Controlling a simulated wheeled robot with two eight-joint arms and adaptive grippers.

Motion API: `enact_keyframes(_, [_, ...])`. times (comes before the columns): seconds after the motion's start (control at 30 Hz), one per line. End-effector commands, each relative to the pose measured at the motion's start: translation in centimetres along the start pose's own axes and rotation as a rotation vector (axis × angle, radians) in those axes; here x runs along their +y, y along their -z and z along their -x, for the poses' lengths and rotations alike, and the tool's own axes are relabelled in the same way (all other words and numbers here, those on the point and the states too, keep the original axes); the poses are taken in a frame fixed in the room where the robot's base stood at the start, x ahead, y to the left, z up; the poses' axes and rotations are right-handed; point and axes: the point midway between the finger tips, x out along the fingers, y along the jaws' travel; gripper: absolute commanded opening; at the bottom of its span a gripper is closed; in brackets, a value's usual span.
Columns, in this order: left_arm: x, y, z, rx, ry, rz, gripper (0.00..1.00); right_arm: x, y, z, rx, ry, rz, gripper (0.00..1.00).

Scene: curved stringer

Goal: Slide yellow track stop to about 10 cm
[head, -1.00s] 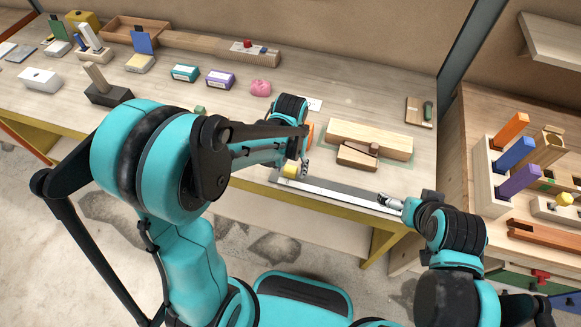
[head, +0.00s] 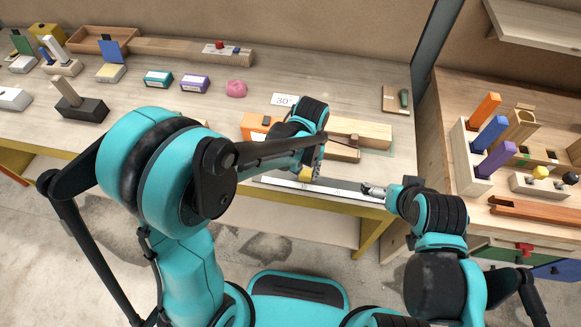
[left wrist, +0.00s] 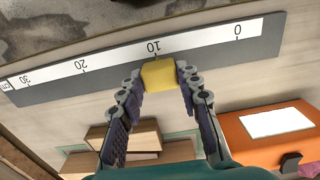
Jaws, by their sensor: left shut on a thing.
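The yellow track stop (head: 305,174) sits on the grey ruler track (head: 340,190) along the bench's front edge. My left gripper (head: 310,171) comes down over it from behind and hides part of it. In the left wrist view the yellow stop (left wrist: 158,75) is held between the two fingertips, one on each side. There the white scale (left wrist: 110,58) shows the stop's edge close beside the 10 mark. My right gripper (head: 374,189) is at the track's right end; its finger gap is too small to make out.
Wooden blocks (head: 365,131) and an orange piece (head: 255,122) lie just behind the track. A white card marked 30 (head: 284,100) and a pink lump (head: 236,89) lie farther back. Wooden racks with coloured pegs (head: 487,138) stand on the right bench.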

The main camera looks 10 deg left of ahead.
Motion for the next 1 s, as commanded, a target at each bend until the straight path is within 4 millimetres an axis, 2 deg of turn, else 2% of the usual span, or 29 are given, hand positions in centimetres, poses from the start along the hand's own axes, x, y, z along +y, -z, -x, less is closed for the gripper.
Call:
enact_keyframes(0.27, [0.1, 0.0, 0.0, 0.001, -0.001, 0.001, 0.00, 0.0, 0.0, 0.0, 0.000, 0.000, 0.000, 0.99])
enact_keyframes(0.3, [0.1, 0.0, 0.0, 0.001, 0.000, 0.001, 0.36, 0.0, 0.0, 0.0, 0.000, 0.000, 0.000, 0.99])
enact_keyframes(0.37, [0.1, 0.0, 0.0, 0.001, 0.000, 0.001, 0.52, 0.0, 0.0, 0.0, 0.000, 0.000, 0.000, 0.99])
enact_keyframes(0.4, [0.1, 0.0, 0.0, 0.001, 0.000, 0.001, 0.55, 0.0, 0.0, 0.0, 0.000, 0.000, 0.000, 0.99])
enact_keyframes(0.77, [0.1, 0.0, 0.5, 0.001, 0.000, 0.001, 0.55, 0.0, 0.0, 0.0, 0.000, 0.000, 0.000, 0.99])
enact_keyframes(0.87, [0.1, 0.0, 1.9, 0.001, 0.000, 0.001, 0.55, 0.0, 0.0, 0.0, 0.000, 0.000, 0.000, 0.99])
enact_keyframes(1.0, [0.1, 0.0, 4.9, 0.001, 0.000, 0.001, 0.55, 0.0, 0.0, 0.0, 0.000, 0.000, 0.000, 0.99])
